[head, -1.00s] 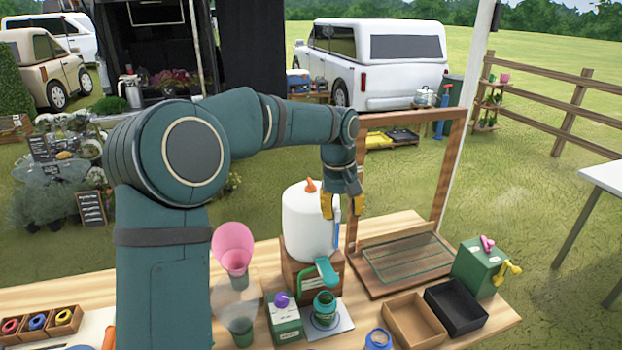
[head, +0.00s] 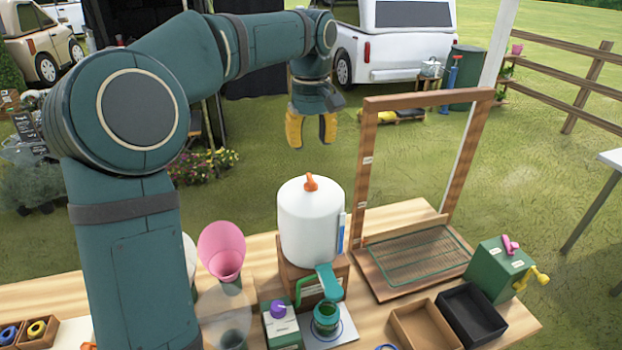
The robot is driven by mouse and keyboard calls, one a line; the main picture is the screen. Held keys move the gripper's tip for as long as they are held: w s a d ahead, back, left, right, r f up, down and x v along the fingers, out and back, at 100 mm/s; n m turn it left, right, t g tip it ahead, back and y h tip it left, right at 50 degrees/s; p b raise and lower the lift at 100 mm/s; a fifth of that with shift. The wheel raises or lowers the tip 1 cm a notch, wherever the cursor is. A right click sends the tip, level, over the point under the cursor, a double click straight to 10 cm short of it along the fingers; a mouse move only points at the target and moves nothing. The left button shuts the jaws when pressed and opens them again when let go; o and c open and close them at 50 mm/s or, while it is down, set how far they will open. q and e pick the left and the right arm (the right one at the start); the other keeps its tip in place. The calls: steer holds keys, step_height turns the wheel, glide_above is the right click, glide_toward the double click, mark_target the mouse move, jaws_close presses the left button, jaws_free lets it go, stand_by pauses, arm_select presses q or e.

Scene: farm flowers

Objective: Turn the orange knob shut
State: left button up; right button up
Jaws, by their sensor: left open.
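The orange knob (head: 311,183) sits on top of a white rounded tank (head: 311,225), which stands on a wooden block (head: 304,283) on the table. My left gripper (head: 311,146) has yellow fingers pointing down, spread apart and empty. In the picture it hangs just above the knob, not touching it; its exact depth is hard to tell. A teal spout (head: 326,281) is at the front of the block, above a green jar (head: 327,318). My right gripper is not in view.
A pink funnel (head: 222,250) is at left. A green box (head: 497,268) with pink and yellow handles and two open boxes, brown (head: 428,327) and black (head: 470,317), are at right.

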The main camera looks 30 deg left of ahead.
mark_target(311, 177)
arm_select(q)
step_height(311, 177, down, 10)
steer(key=shift+w+a+b, duration=0.1)
steer(key=shift+w+b, duration=0.05)
steer(key=shift+b, duration=0.7)
jaws_close()
